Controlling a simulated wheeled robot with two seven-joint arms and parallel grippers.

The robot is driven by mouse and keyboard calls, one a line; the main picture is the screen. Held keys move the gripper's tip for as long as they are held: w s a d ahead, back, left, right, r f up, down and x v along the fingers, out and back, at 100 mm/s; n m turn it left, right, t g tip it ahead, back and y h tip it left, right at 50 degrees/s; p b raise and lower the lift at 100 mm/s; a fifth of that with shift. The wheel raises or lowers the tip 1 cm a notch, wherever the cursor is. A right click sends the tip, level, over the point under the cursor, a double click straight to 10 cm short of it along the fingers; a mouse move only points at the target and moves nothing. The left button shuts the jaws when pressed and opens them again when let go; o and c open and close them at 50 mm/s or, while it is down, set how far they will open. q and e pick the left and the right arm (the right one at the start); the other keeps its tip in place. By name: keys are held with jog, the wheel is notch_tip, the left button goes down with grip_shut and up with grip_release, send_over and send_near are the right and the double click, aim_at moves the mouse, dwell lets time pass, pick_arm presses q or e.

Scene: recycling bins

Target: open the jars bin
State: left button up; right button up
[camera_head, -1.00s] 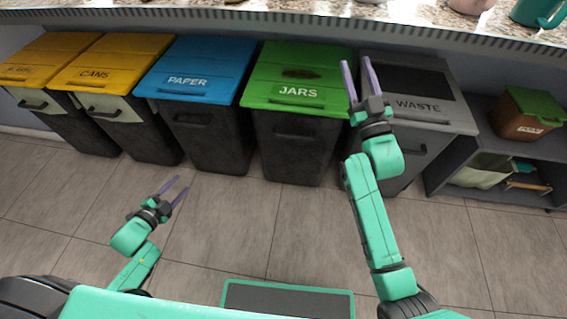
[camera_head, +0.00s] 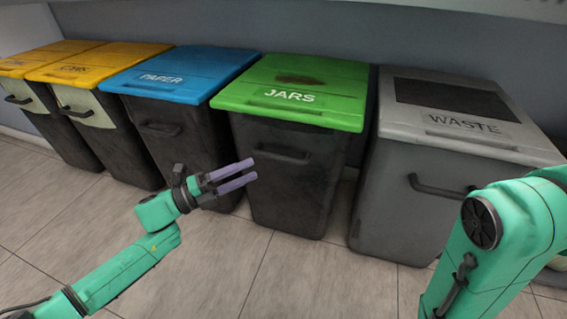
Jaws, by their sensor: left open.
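The jars bin (camera_head: 290,175) stands in the middle of the row, a dark body with a flat green lid (camera_head: 298,84) marked JARS. Its lid is down. A dark handle (camera_head: 284,154) sits on its front just below the lid. My left gripper (camera_head: 246,173) is open and empty, with its two purple fingers pointing right, in front of the jars bin's left side and lower than its lid. Whether it touches the bin cannot be told. My right arm (camera_head: 505,235) comes in at the lower right; its gripper is out of the picture.
The blue-lidded paper bin (camera_head: 180,78) stands left of the jars bin, with two yellow-lidded bins (camera_head: 95,68) beyond it. The grey waste bin (camera_head: 455,125) stands close on the right. A counter edge (camera_head: 480,8) hangs above. The tiled floor (camera_head: 260,275) in front is clear.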

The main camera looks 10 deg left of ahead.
aim_at(278, 155)
pick_arm(q)
jog(key=b+x, duration=0.2)
jog(key=x, duration=0.7)
jog(key=shift+w, duration=0.1)
jog(key=shift+c, duration=0.4)
grip_shut()
dwell(0.6)
